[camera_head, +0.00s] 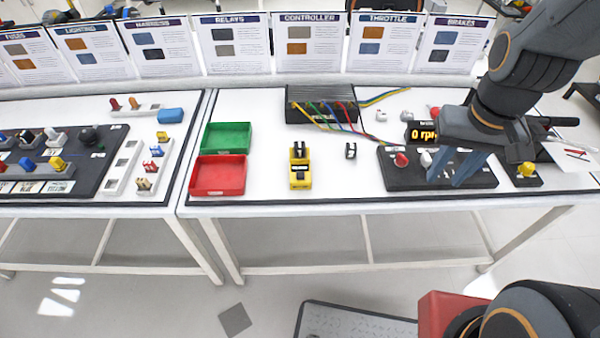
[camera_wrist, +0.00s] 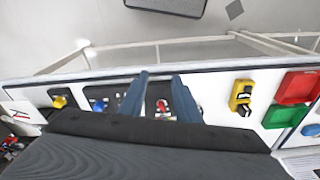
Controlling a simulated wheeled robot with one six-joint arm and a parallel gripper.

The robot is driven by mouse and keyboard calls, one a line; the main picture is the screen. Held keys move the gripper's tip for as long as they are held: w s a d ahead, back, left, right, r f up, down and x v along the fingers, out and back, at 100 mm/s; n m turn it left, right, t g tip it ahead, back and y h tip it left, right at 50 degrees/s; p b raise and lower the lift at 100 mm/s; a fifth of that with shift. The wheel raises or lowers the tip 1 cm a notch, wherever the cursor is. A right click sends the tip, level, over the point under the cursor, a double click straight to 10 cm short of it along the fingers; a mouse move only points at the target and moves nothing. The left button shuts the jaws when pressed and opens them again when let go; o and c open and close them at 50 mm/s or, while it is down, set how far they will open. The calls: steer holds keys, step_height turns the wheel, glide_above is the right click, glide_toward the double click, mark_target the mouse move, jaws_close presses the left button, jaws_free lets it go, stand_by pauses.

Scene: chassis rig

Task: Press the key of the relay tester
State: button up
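The yellow relay tester (camera_head: 300,179) stands on the right-hand white table, right of the red tray. A black relay-like part (camera_head: 299,150) sits at its back end; I cannot make out which part is the key. The tester also shows in the wrist view (camera_wrist: 236,97), right of my fingers. My gripper (camera_head: 447,182) points down over the black control panel (camera_head: 405,180), well to the right of the tester. In the wrist view its two blue-grey fingers (camera_wrist: 160,75) are apart with nothing held between them.
A small black relay (camera_head: 350,151) stands between tester and panel. Green (camera_head: 227,136) and red (camera_head: 219,176) trays lie left of the tester. The panel carries a red knob (camera_head: 401,160). A finned black controller (camera_head: 322,104) with coloured wires stands behind. The table front by the tester is clear.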

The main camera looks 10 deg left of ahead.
jaws_close()
stand_by(1.4)
